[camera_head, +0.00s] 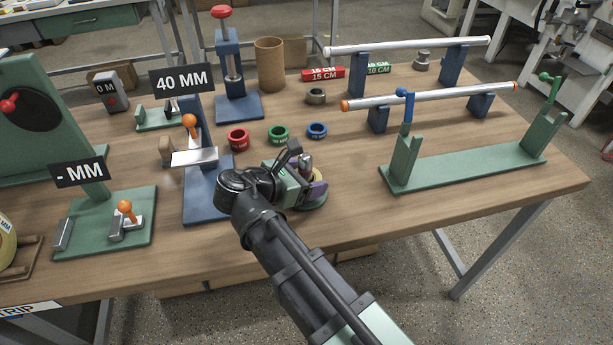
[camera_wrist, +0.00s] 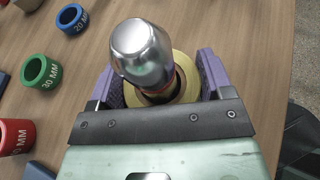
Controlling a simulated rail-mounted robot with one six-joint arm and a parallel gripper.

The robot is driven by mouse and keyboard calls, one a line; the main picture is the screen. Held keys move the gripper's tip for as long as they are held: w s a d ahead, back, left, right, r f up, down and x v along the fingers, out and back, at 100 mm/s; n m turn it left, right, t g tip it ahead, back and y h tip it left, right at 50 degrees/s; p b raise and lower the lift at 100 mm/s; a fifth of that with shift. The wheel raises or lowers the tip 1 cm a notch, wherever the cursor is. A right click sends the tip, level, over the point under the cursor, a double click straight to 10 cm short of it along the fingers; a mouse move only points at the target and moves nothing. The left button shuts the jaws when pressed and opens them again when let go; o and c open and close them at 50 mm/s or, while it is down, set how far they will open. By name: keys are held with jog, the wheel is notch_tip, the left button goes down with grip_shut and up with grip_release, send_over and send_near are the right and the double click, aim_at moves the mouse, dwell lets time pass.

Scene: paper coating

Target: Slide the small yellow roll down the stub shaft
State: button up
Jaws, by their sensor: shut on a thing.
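My gripper (camera_head: 303,181) is at the near middle of the table. In the wrist view my gripper (camera_wrist: 157,78) has its purple fingers shut on the small yellow roll (camera_wrist: 187,80), one finger on each side. The stub shaft (camera_wrist: 142,52) has a rounded silver top that stands up through or in front of the roll's middle; the roll appears to be around it. The shaft's silver top also shows in the head view (camera_head: 305,160), above a green round base (camera_head: 316,203). The roll's height on the shaft is hidden by the fingers and my wrist.
Red (camera_head: 238,138), green (camera_head: 278,134) and blue (camera_head: 317,130) rings lie just behind my gripper. A long green cradle (camera_head: 465,168) is to the right. The table front between is clear.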

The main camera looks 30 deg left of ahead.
jog(key=o, duration=1)
jog(key=shift+f, duration=0.1)
jog(key=shift+c, duration=0.2)
jog(key=p+v, duration=0.4)
jog(key=v, duration=0.6)
jog(key=shift+s+a+r, duration=0.1)
jog(key=shift+r, duration=0.1)
jog(key=shift+s, duration=0.25)
